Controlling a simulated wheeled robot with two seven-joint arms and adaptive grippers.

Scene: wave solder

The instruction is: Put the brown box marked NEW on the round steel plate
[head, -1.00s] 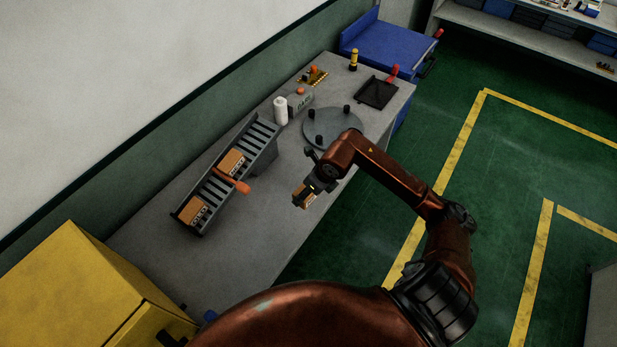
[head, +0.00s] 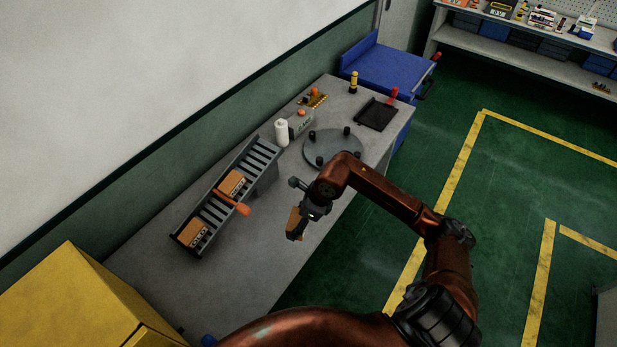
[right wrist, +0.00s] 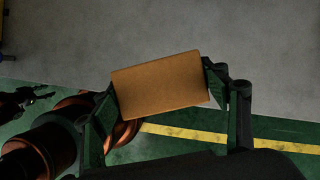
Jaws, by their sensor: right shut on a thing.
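The round steel plate (head: 332,143) lies on the grey bench, with several black knobs around its rim and no box on it. My right gripper (head: 299,226) is shut on a brown box (head: 294,222) and holds it above the bench, on the near side of the plate and apart from it. In the right wrist view the box (right wrist: 160,85) sits slightly tilted between both fingers, its plain face showing. No marking can be read on it. My left gripper is out of view.
A white bottle (head: 282,133), a grey device (head: 301,122) and a black tray (head: 376,114) stand around the plate. The bench front is clear.

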